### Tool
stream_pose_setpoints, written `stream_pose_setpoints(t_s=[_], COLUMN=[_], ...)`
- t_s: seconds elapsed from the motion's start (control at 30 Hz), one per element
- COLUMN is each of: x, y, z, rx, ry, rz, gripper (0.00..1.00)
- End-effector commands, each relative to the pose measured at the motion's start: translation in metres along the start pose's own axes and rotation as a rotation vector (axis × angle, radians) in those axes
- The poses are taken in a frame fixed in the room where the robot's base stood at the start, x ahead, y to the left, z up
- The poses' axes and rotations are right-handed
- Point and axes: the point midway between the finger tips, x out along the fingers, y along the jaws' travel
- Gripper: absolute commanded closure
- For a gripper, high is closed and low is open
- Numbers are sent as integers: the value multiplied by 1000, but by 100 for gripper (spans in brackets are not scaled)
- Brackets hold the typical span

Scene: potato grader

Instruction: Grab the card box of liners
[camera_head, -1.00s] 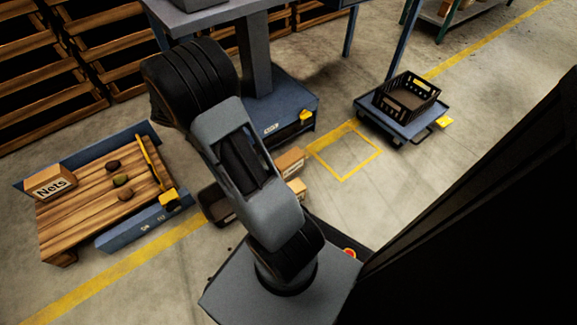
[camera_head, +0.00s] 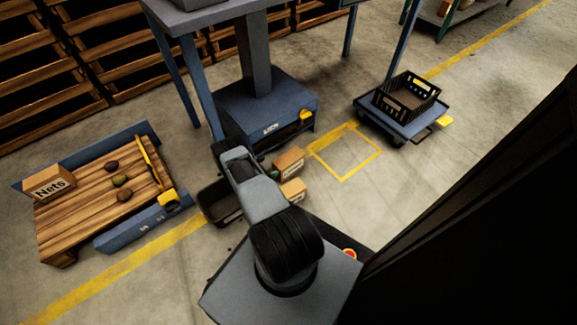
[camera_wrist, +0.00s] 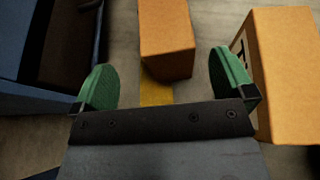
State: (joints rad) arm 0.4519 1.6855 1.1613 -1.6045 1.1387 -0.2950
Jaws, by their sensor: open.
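Two small card boxes stand on the floor beside my arm in the head view: a farther one (camera_head: 290,163) with a printed label and a nearer one (camera_head: 293,191). The print is too small to read, so I cannot tell which holds liners. In the wrist view, my gripper (camera_wrist: 165,85) is open and empty, its green pads wide apart. One card box (camera_wrist: 166,38) lies ahead, between the pads' lines. Another card box (camera_wrist: 288,75) stands close beside the right pad. In the head view, my arm hides most of the gripper.
A dark bin (camera_head: 214,207) sits left of my arm. A blue machine base (camera_head: 265,112) stands behind the boxes. A pallet (camera_head: 85,215) at left carries a box marked Nets (camera_head: 49,182). A cart (camera_head: 400,122) bears a black crate (camera_head: 407,95). The yellow floor square (camera_head: 345,152) is empty.

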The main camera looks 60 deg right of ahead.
Motion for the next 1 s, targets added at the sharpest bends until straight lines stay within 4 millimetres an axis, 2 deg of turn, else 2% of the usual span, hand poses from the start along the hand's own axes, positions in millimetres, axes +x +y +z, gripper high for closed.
stream_pose_setpoints(t_s=[0.2,0.7,1.0], x=[19,77,84], y=[-8,-7,-6], z=[-13,-14,-12], rx=[-29,-29,-31], ry=[-10,-10,-10], rz=[9,10,12], gripper=[0,0,0])
